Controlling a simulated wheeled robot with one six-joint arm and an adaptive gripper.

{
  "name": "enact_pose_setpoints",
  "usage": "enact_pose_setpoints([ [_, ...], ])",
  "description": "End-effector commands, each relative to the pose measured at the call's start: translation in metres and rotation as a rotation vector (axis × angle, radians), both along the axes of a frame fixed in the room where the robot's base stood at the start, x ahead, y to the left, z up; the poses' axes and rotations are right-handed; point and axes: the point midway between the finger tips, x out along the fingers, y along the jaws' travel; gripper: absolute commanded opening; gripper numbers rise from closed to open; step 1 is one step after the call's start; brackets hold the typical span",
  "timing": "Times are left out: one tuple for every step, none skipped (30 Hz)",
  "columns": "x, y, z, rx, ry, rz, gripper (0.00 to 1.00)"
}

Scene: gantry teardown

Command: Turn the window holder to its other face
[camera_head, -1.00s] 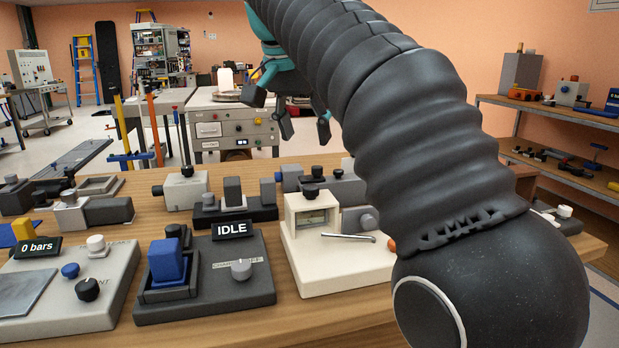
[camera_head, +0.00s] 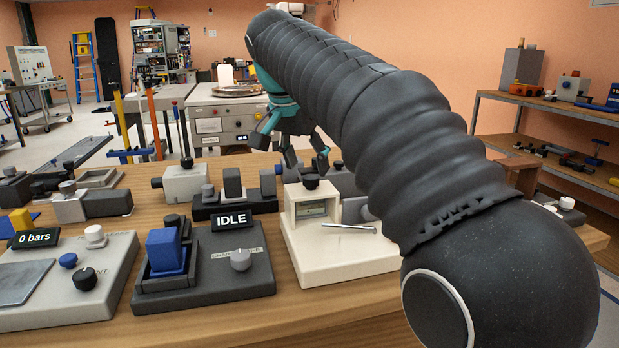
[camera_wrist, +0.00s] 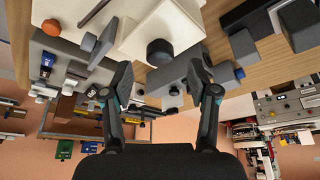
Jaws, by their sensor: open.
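A cream housing with a small framed window (camera_head: 312,208) stands upright on a cream base (camera_head: 335,265), with a black knob (camera_head: 311,181) on top. I take this to be the window holder, but cannot tell which face shows. A metal rod (camera_head: 348,228) lies in front of it. My gripper (camera_head: 305,160) is open and empty, above and behind the housing. In the wrist view, the black knob (camera_wrist: 160,52) is just beyond my spread fingertips (camera_wrist: 160,78), apart from them; a grey block (camera_wrist: 172,74) shows between the fingers. My arm hides the base's right side.
A dark fixture with a blue block (camera_head: 166,251) and an IDLE sign (camera_head: 232,220) stands left of the cream base. A grey panel (camera_head: 65,280) is farther left. Grey fixtures (camera_head: 235,185) crowd behind. Bare wood (camera_head: 250,315) runs along the front edge.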

Motion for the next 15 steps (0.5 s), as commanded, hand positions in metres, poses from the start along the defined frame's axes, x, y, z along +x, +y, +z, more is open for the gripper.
enact_pose_setpoints([
  [0.002,-0.002,-0.009,0.0,0.001,-0.001,0.59],
  [0.004,-0.003,-0.012,-0.001,0.0,0.0,0.59],
  [0.005,-0.003,-0.016,0.0,0.001,0.0,0.59],
  [0.006,-0.004,-0.019,-0.001,0.0,0.0,0.59],
  [0.007,-0.004,-0.021,0.0,0.0,0.0,0.59],
  [0.008,-0.005,-0.024,0.0,0.0,0.0,0.59],
  [0.009,-0.005,-0.025,0.0,0.0,0.0,0.59],
  [0.009,-0.005,-0.026,0.0,0.0,0.0,0.59],
  [0.01,-0.006,-0.028,0.0,0.0,0.0,0.59],
  [0.01,-0.006,-0.028,0.0,0.0,0.0,0.59],
  [0.01,-0.006,-0.029,0.001,0.0,0.0,0.59],
  [0.01,-0.006,-0.029,0.001,0.0,0.0,0.59],
  [0.01,-0.006,-0.029,0.001,0.0,0.0,0.59],
  [0.01,-0.006,-0.029,0.001,0.0,0.0,0.59],
  [0.01,-0.006,-0.029,0.0,-0.001,0.0,0.59],
])
